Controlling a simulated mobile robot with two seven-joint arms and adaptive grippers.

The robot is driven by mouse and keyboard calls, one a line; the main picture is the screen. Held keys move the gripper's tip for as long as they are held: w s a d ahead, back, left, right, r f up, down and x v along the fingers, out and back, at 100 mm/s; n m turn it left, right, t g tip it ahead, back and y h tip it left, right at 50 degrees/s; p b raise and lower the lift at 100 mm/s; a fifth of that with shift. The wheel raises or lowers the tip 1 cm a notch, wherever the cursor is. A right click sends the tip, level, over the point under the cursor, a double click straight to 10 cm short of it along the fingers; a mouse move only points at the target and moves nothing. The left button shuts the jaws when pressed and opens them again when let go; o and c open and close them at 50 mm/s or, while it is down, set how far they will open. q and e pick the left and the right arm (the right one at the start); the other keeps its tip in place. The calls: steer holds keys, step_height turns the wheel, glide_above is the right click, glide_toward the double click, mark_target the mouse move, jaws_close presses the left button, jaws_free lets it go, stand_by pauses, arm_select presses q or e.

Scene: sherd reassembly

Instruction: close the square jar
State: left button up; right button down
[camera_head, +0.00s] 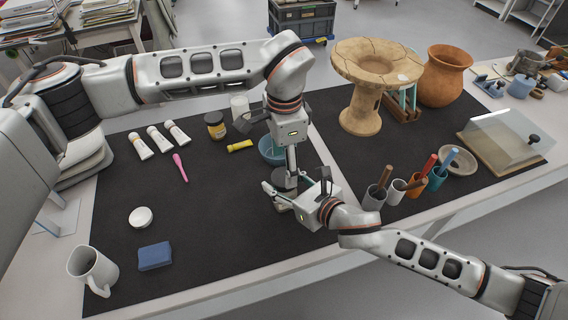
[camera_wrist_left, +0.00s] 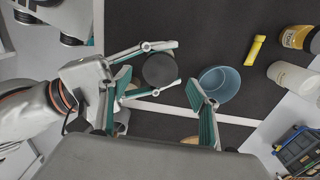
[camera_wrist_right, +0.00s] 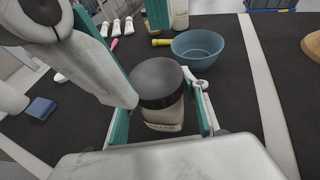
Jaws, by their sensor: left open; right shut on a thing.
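The square jar (camera_wrist_right: 160,121) is a clear glass jar with a pale label, standing upright on the dark mat. A dark round lid (camera_wrist_right: 158,82) sits on its top; I cannot tell how tightly. It also shows from above in the left wrist view (camera_wrist_left: 160,69). My right gripper (camera_head: 284,190) is shut on the jar, with a finger on each side. My left gripper (camera_head: 291,168) points down over the jar. Its fingers are open, spread to either side of the lid and apart from it in the left wrist view (camera_wrist_left: 158,112). The head view partly hides the jar.
A blue bowl (camera_head: 272,152) stands close behind the jar. A yellow tube (camera_head: 240,146), an amber jar (camera_head: 215,125) and a white container (camera_head: 239,104) are farther back. Cups with tools (camera_head: 415,187) stand to the right. The mat's front left holds a white disc (camera_head: 140,217) and blue block (camera_head: 155,256).

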arm_select(q)
steer(key=o, duration=0.5)
arm_select(e)
steer(key=shift+f, duration=0.1)
arm_select(q)
step_height(320, 180, up, 12)
stand_by(0.5)
arm_select(e)
steer(key=c, duration=1)
jaws_free()
steer(key=shift+c, duration=0.2)
steer(key=v, duration=1.2)
